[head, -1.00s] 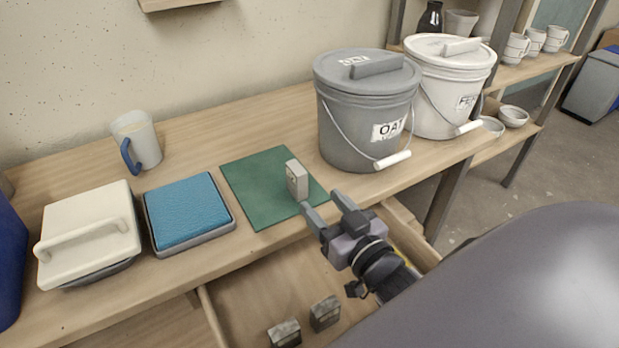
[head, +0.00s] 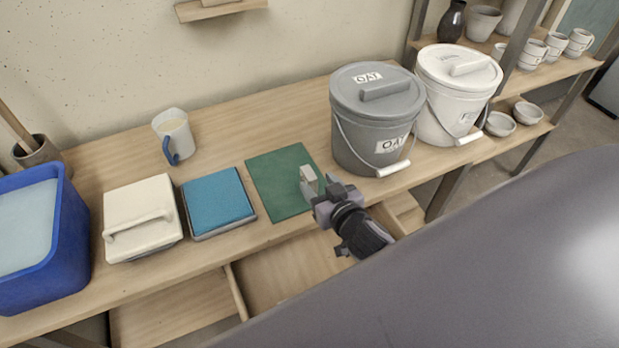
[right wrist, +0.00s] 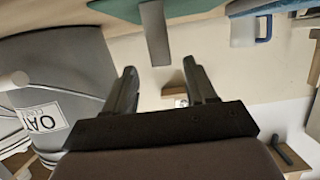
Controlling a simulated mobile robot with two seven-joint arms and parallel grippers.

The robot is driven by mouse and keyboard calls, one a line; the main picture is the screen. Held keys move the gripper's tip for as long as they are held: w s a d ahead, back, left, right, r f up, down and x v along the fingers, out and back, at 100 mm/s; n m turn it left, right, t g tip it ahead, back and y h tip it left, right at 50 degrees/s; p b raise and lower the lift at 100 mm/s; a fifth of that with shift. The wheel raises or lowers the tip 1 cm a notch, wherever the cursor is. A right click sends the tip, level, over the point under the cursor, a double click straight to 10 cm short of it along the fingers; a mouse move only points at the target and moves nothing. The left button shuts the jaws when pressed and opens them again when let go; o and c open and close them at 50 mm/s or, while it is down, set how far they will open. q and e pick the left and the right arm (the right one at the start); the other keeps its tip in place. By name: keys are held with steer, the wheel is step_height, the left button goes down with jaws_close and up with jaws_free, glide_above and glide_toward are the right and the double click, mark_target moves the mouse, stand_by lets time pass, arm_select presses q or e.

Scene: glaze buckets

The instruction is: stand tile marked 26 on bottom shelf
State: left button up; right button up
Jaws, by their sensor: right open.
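A small pale grey tile (head: 309,175) stands upright on the green mat (head: 270,190); its mark cannot be read. It also shows in the right wrist view (right wrist: 155,35), hanging down from the mat in that turned-over picture. My right gripper (head: 320,187) is open and empty at the tile's near side. In the right wrist view the tile lies just beyond the gap between the fingertips (right wrist: 159,68). A wooden wall shelf (head: 222,11) shows at the top of the head view. My left gripper is not in view.
A grey lidded bucket (head: 350,135) and a white one (head: 440,120) stand right of the mat. A blue pad (head: 216,200), a cream lidded box (head: 140,212), a mug (head: 174,135) and a blue tub (head: 70,240) stand left.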

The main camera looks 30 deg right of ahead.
mark_target(310, 175)
steer(key=shift+x, duration=2.85)
steer(key=shift+a+r, duration=0.15)
steer(key=shift+r, duration=0.1)
jaws_close()
